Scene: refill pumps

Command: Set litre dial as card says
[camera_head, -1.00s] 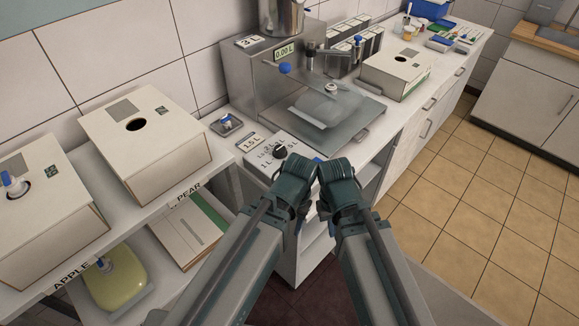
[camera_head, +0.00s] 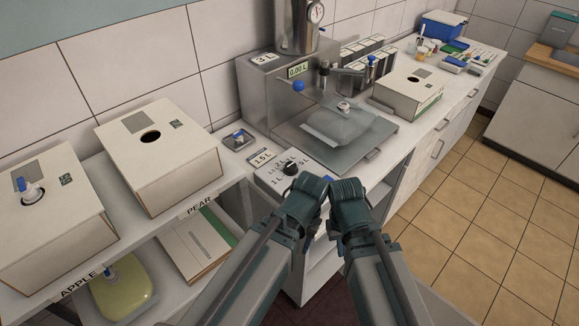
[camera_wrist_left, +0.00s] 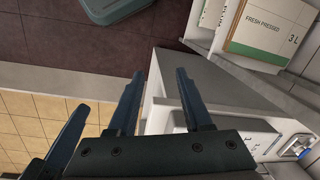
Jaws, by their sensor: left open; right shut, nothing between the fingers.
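The litre dial is a black knob (camera_head: 290,169) on a white control box (camera_head: 268,174) at the front of the filling machine, with litre marks around it. Which mark it points at is too small to tell. A small card reading 1.5 L (camera_head: 262,158) lies behind the box. My left gripper (camera_head: 313,184) is close in front of the dial, its fingers mostly hidden there. In the left wrist view it is open and empty (camera_wrist_left: 156,75). My right gripper (camera_head: 347,186) is beside it, shut and empty, apart from the dial.
The steel machine (camera_head: 262,92) carries a 3 L tag (camera_head: 264,56) and a display reading 0.00 L (camera_head: 298,70). A clear pouch (camera_head: 340,122) lies on its tray. White boxes (camera_head: 160,165) stand left on the shelf. A small tray (camera_head: 238,140) sits behind the card. Floor is free at right.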

